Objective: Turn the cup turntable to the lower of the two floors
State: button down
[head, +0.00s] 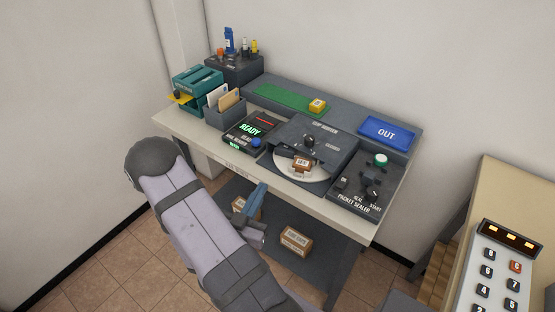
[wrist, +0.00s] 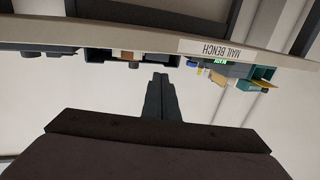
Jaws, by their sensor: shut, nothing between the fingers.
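The turntable (head: 289,174) is a pale round disc set in the bench top, partly under a dark housing (head: 318,135). A small brown block (head: 301,165) with a pale label sits on the disc near its front edge. The label is too small to read, and the disc's back part is hidden. My gripper (head: 262,187) is in front of the bench, apart from the disc. In the wrist view, my gripper (wrist: 160,77) shows its two fingers together and empty, with the inverted bench edge (wrist: 120,38) beyond.
A READY panel with a blue knob (head: 256,143) lies left of the turntable, a packet sealer (head: 365,185) right. A blue OUT tray (head: 387,133) and a yellow block (head: 317,105) stand behind. Labelled boxes (head: 296,240) sit on the lower shelf. A keypad (head: 497,270) stands at right.

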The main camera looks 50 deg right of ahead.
jog(key=d+b, duration=0.1)
jog(key=d, duration=0.1)
jog(key=b, duration=0.2)
send_near(276, 150)
jog(key=d, duration=0.5)
jog(key=shift+s, duration=0.35)
jog(key=shift+x, duration=0.95)
jog(key=shift+f, duration=0.1)
jog(key=shift+w+d+b, duration=0.3)
jog(key=shift+w+d, duration=0.1)
jog(key=shift+w, duration=0.2)
jog(key=shift+w+d+b, duration=0.3)
jog(key=shift+w+d, duration=0.1)
jog(key=shift+w, duration=0.2)
jog(key=shift+a, duration=0.1)
jog(key=a+b, duration=0.1)
jog(key=a, duration=1.3)
jog(key=shift+w+b, duration=0.35)
jog(key=shift+w, duration=0.05)
